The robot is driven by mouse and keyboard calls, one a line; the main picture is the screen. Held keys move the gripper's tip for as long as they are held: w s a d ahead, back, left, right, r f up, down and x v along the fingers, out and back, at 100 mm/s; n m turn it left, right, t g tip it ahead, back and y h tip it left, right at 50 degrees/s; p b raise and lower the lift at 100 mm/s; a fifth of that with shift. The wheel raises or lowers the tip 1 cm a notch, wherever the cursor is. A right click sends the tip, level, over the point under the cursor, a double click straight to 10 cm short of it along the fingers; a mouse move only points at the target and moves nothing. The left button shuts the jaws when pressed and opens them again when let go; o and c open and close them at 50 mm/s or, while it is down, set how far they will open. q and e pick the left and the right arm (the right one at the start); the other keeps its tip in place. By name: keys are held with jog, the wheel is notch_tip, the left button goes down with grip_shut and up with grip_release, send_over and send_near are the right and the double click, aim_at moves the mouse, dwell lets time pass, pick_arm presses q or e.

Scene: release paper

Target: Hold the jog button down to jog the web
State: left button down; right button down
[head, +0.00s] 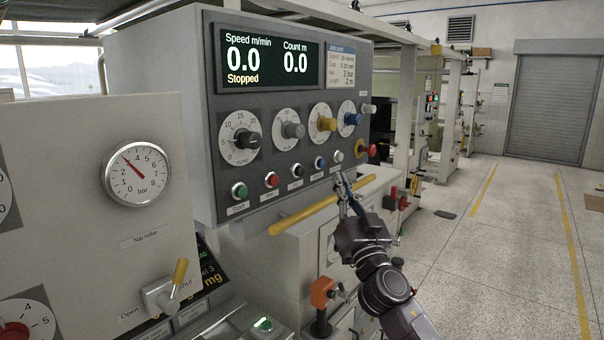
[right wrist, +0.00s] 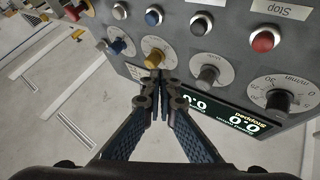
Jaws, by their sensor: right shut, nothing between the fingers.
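The control panel (head: 205,60) has a row of push buttons along its lower edge: green (head: 240,190), red (head: 272,180), black (head: 297,171), blue (head: 319,163) and white (head: 338,156). The small labels are too blurred to tell which is jog. The wrist view shows the panel upside down, with the black button (right wrist: 201,24) beside the red one (right wrist: 264,40) marked Stop. My right gripper (head: 341,178) is shut and empty, its tips just below the white button in the head view. In the wrist view its tips (right wrist: 155,76) overlap the yellow knob's dial; contact cannot be told. My left gripper is out of view.
The display (head: 265,58) reads 0.0 and Stopped. A row of dials with knobs (head: 292,130) sits above the buttons. A red mushroom button (head: 371,150) is at the panel's right end. A yellow bar (head: 318,203) runs below. Open floor lies to the right.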

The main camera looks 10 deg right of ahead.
aim_at(299, 171)
jog(key=w+a+b, duration=0.3)
jog(key=w+a, duration=0.2)
jog(key=w, duration=0.1)
jog(key=shift+w, duration=0.15)
jog(key=shift+b, duration=0.35)
dwell(1.1)
jog(key=shift+w+a+b, duration=0.25)
jog(key=shift+w+b, duration=0.1)
jog(key=shift+b, duration=0.1)
